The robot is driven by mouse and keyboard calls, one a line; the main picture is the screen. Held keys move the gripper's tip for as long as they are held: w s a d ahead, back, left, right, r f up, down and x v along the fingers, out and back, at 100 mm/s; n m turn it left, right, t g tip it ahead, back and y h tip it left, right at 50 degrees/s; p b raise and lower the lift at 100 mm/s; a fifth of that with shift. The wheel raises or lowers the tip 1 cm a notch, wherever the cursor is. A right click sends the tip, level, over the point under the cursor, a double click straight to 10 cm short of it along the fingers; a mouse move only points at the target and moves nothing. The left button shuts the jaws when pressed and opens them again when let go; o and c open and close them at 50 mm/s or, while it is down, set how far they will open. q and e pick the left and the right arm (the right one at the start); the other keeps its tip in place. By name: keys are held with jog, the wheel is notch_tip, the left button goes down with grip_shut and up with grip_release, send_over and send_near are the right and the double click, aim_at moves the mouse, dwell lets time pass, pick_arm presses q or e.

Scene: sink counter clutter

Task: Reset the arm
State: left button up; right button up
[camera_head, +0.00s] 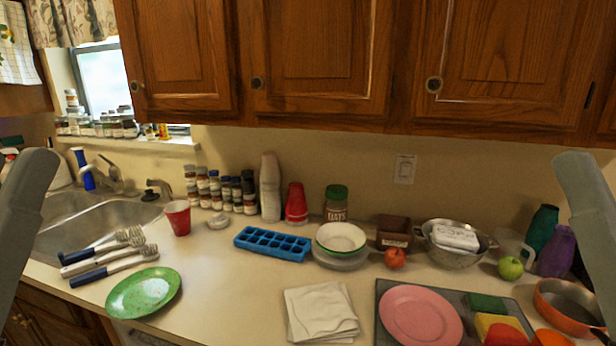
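Parts of my two arms show as grey links at the left and right edges of the head view. The left link stands over the sink side and the right link over the right end of the counter. Neither gripper is in view, so what they hold or whether they are open is hidden. The counter (235,300) lies between the arms, and no arm part is seen touching anything on it.
A sink (75,212) is at left. Brushes (110,262), a green plate (144,292), a red cup (178,217), a blue ice tray (272,243), a cloth (320,312), a pink plate (420,315), a colander (455,257) and an orange pan (568,305) clutter the counter. Cabinets (320,60) hang above.

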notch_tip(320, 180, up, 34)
jog(key=p, duration=3.1)
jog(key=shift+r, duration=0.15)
